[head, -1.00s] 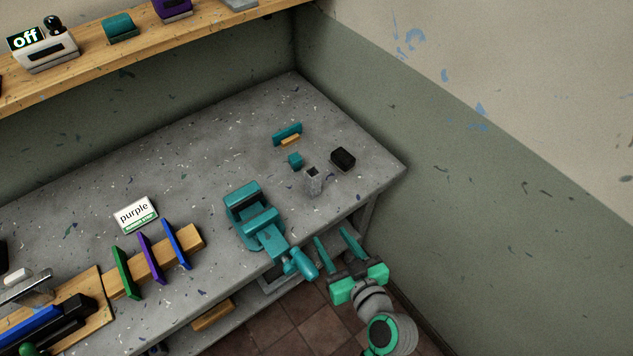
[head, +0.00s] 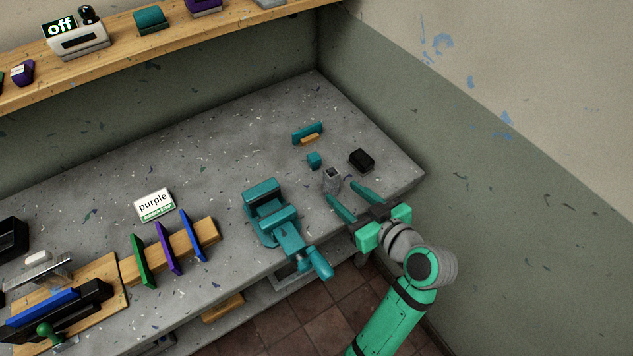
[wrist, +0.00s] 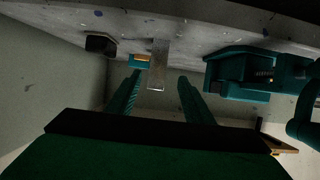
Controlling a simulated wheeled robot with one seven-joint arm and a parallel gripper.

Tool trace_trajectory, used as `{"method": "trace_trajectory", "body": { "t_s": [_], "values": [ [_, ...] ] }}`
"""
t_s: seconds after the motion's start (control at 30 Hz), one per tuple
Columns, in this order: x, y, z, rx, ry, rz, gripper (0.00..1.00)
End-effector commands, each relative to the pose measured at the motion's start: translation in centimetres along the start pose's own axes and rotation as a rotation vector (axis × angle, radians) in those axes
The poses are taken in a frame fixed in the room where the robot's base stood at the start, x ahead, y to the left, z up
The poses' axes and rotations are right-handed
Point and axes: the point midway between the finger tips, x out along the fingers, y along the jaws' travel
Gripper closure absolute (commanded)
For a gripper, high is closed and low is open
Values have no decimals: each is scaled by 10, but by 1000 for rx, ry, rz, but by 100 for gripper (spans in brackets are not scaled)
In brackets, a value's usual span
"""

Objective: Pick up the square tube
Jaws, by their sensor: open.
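The square tube (head: 332,180) is a small grey, speckled, upright tube with a dark open top. It stands on the grey bench near its front right edge. In the wrist view the tube (wrist: 158,66) shows ahead, between the lines of the two fingers. My gripper (head: 354,198) is open and empty, its teal fingers apart and pointing at the tube from the front edge of the bench. In the wrist view my gripper (wrist: 157,85) has its fingers on either side of the view's middle. The fingertips look close to the tube; whether they flank it I cannot tell.
A teal vise (head: 272,215) stands left of the tube. A black block (head: 361,160), a teal cube (head: 314,160) and a teal-and-wood piece (head: 308,133) lie nearby on the bench (head: 230,150). A rack with coloured panels (head: 168,248) stands farther left.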

Motion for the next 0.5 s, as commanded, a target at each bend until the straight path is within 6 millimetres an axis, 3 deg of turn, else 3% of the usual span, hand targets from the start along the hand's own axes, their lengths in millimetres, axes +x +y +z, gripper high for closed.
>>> {"method": "trace_trajectory", "body": {
  "t_s": [0.17,0.5],
  "values": [
    [5,8,-6,2,-11,2,53],
    [49,9,-6,2,-12,2,53]
  ]
}}
